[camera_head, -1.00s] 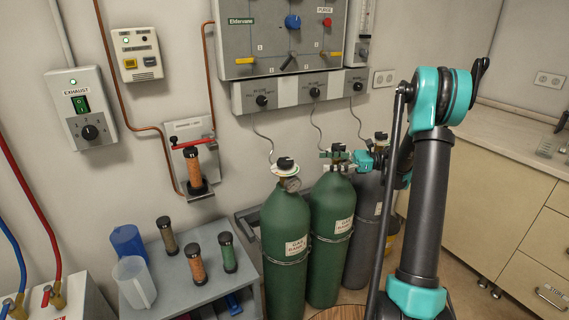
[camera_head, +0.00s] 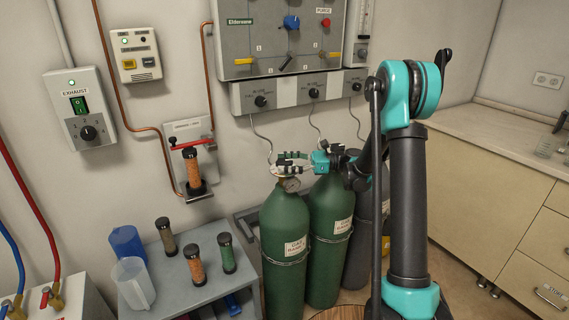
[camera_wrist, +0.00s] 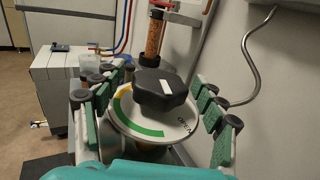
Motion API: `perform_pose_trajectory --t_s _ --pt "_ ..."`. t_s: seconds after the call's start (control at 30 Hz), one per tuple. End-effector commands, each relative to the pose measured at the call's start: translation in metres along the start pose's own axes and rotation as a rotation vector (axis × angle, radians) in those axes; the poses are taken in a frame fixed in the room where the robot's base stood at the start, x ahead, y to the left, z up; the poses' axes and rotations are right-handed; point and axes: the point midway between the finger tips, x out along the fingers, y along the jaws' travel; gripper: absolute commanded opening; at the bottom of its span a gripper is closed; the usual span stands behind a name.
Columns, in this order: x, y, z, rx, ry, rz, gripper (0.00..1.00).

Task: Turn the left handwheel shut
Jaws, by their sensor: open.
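The left handwheel is a black lobed knob (camera_wrist: 160,90) above a white disc (camera_wrist: 178,125) with a green and yellow arc and lettering. It tops the left green gas cylinder (camera_head: 285,235). In the wrist view my gripper (camera_wrist: 155,112) is open, with its green-padded fingers on either side of the knob and disc. A gap shows between the fingers and the knob. In the head view my gripper (camera_head: 291,162) reaches over the left cylinder's top from the right and hides most of the handwheel. A white line marks the knob's top.
A second green cylinder (camera_head: 331,230) stands close on the right, below my arm, with a grey cylinder (camera_head: 362,245) beyond. The gas panel (camera_head: 300,95) and grey hoses are behind. A grey table (camera_head: 190,285) with small columns and beakers stands at left.

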Motion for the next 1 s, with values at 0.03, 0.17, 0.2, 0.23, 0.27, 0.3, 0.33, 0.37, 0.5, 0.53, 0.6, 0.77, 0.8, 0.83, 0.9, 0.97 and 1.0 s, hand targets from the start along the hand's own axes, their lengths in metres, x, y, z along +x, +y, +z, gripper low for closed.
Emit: perform_pose_trajectory --t_s 0.03,0.17,0.2,0.23,0.27,0.3,0.33,0.37,0.5,0.53,0.6,0.77,0.8,0.83,0.9,0.97,1.0 --pt "0.0005 0.0001 0.0000 0.000 0.000 0.000 0.71" --pt "0.0004 0.0001 0.0000 0.000 0.000 0.000 0.71" --pt "0.0004 0.0000 0.0000 0.000 0.000 0.000 0.71" --pt "0.0003 0.0000 0.0000 0.000 0.000 0.000 0.69" --pt "0.0003 0.0000 0.0000 0.000 0.000 0.000 0.65" --pt "0.0003 0.0000 0.0000 0.000 0.000 0.000 0.60" --pt "0.0003 0.0000 0.0000 0.000 0.000 0.000 0.56" --pt "0.0002 0.0000 0.0000 0.000 0.000 0.000 0.52" --pt "0.0002 0.0000 0.0000 0.000 0.000 0.000 0.35" --pt "0.0002 0.0000 0.0000 0.000 0.000 0.000 0.31" --pt "0.0002 0.0000 0.0000 0.000 0.000 0.000 0.23" --pt "0.0001 0.0001 0.0000 0.000 0.000 -0.005 0.20" --pt "0.0001 0.0001 0.0001 0.000 0.000 -0.010 0.20" --pt "0.0001 0.0001 0.0001 0.000 0.000 -0.015 0.20" --pt "0.0000 0.0001 0.0001 0.000 0.000 -0.034 0.20" --pt "0.0000 0.0006 0.0001 0.000 0.000 -0.056 0.20" --pt "0.0000 0.0011 0.0002 0.000 0.000 -0.074 0.20"
